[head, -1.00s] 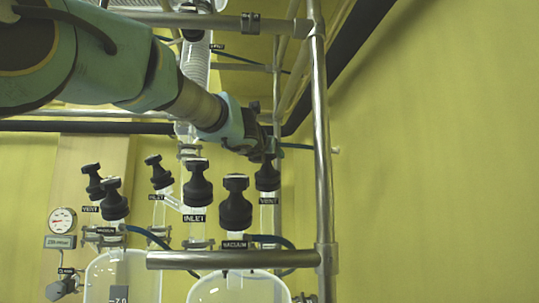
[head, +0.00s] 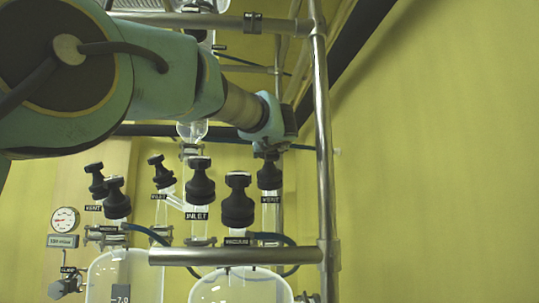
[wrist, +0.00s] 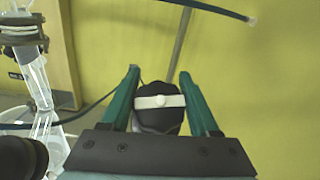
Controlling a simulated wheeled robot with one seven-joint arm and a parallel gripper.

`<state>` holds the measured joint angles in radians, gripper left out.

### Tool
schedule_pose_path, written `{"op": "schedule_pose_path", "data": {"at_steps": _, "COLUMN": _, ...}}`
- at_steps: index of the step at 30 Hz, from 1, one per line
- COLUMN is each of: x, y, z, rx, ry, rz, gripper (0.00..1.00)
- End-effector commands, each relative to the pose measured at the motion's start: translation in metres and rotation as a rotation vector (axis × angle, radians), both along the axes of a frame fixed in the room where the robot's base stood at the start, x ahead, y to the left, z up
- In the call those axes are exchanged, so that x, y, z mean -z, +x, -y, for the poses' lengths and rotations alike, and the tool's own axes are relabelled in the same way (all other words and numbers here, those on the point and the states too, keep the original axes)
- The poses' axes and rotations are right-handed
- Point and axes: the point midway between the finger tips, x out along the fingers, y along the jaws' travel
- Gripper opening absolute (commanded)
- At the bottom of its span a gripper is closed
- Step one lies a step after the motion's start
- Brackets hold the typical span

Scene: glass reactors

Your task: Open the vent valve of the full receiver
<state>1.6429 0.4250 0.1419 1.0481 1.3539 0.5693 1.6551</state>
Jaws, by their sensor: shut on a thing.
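The right-hand vent valve has a black knob (head: 269,173) on a glass neck with a VENT label, behind the right receiver (head: 240,290). My gripper (wrist: 160,75) is around this knob, with one teal finger on each side. A white bar crosses the top of the knob (wrist: 158,118) in the wrist view. In the head view my gripper comes down on the knob from above, and its fingers are mostly hidden. Another vent valve (head: 96,181) stands at the left, by the left receiver (head: 150,275). I cannot tell the liquid levels.
Black inlet knobs (head: 200,180) and a vacuum knob (head: 238,202) stand close to the left of the held knob. A steel frame post (head: 323,150) rises just to the right, with a crossbar (head: 235,256) in front. A pressure gauge (head: 65,220) is at far left.

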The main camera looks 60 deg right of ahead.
Motion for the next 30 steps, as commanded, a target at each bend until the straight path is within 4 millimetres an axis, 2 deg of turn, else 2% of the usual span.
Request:
{"op": "schedule_pose_path", "data": {"at_steps": 12, "x": -0.001, "y": 0.0042, "z": -0.0035, "rx": -0.205, "ry": -0.048, "rz": -0.107, "gripper": 0.06}}
{"op": "schedule_pose_path", "data": {"at_steps": 30, "x": 0.001, "y": 0.0063, "z": -0.0054, "rx": -0.251, "ry": -0.06, "rz": -0.131, "gripper": 0.06}}
